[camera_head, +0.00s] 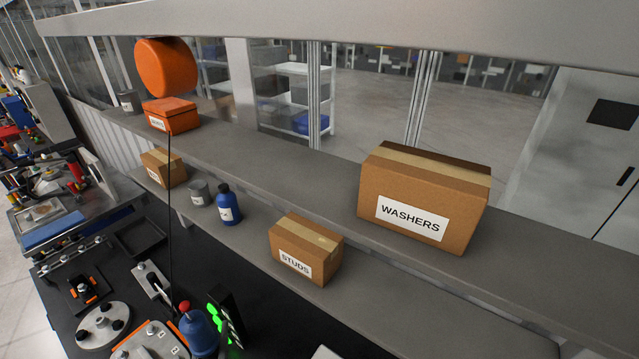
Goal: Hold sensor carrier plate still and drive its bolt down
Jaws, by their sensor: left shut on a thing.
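I cannot make out either of my grippers in the head view. At the bottom left, a grey plate with orange edges (128,352) is cut off by the picture's lower edge. I cannot tell whether it is the sensor carrier plate, and no bolt can be made out on it. A blue tool with a red top (200,334) is beside it, below a thin dark cord (171,220) that runs down from an orange disc-shaped housing (166,67).
A green-lit display (225,315) stands nearby. Shelves behind hold a WASHERS box (375,190), a STUDS box (325,265), a blue bottle (228,207) and an orange bin (180,120).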

